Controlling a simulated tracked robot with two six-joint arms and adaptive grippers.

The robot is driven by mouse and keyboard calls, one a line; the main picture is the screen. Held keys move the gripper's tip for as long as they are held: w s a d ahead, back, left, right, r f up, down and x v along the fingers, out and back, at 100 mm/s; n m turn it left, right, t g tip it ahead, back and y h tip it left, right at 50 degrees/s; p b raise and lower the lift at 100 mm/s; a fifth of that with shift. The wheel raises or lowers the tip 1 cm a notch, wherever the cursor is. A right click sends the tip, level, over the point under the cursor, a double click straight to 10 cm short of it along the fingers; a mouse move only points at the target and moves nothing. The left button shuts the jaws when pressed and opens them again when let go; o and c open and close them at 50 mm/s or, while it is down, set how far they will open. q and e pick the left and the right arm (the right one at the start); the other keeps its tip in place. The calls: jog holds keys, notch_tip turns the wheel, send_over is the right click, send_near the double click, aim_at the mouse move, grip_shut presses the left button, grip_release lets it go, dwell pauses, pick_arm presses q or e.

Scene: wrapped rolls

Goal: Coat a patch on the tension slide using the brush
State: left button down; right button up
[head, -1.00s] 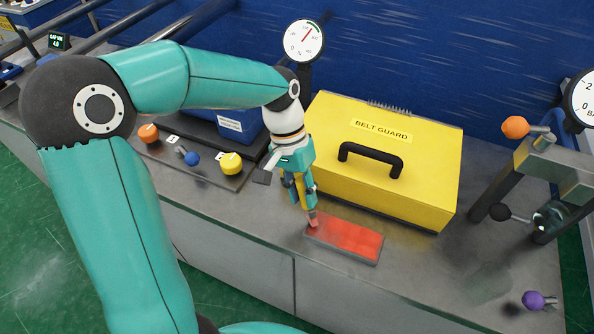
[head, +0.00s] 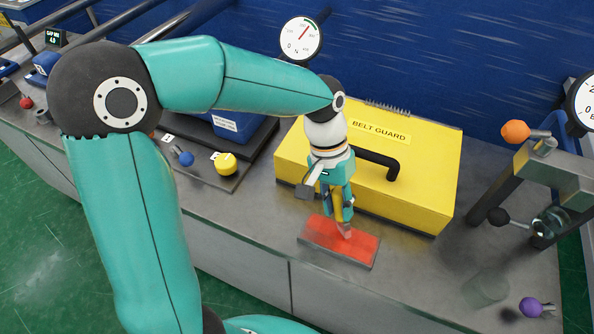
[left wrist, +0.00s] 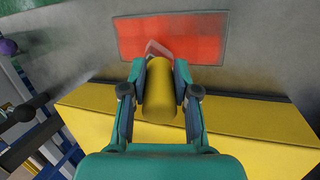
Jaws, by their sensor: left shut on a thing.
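The tension slide is a flat plate (head: 314,235) with a red coated face, lying on the grey bench in front of the yellow box. The red covers nearly all of its top in the head view. It also shows in the left wrist view (left wrist: 200,38). My left gripper (head: 339,205) is shut on the brush, whose yellow handle (left wrist: 160,92) lies between the fingers. The pale brush tip (head: 344,230) is at the plate's right half and appears to touch it. My right gripper is in neither view.
The yellow belt guard box (head: 420,185) with a black handle stands right behind the plate. Left are a yellow knob (head: 226,164) and a blue-tipped lever (head: 186,158). An orange-knobbed metal stand (head: 515,131) and purple knob (head: 531,307) are at right.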

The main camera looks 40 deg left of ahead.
pick_arm(q)
notch_tip(320, 180, up, 2)
jog(key=shift+r+p, duration=0.1)
jog(key=shift+p, duration=0.3)
jog(key=shift+s+r+p, duration=0.2)
jog(key=shift+r+p, duration=0.45)
jog(key=shift+r, duration=0.1)
notch_tip(320, 180, up, 2)
jog(key=shift+w+r+p, duration=0.1)
jog(key=shift+w+p, duration=0.05)
jog(key=shift+p, duration=0.8)
jog(key=shift+r+p, duration=0.9)
jog(key=shift+r, duration=0.15)
jog(key=shift+a+f, duration=0.15)
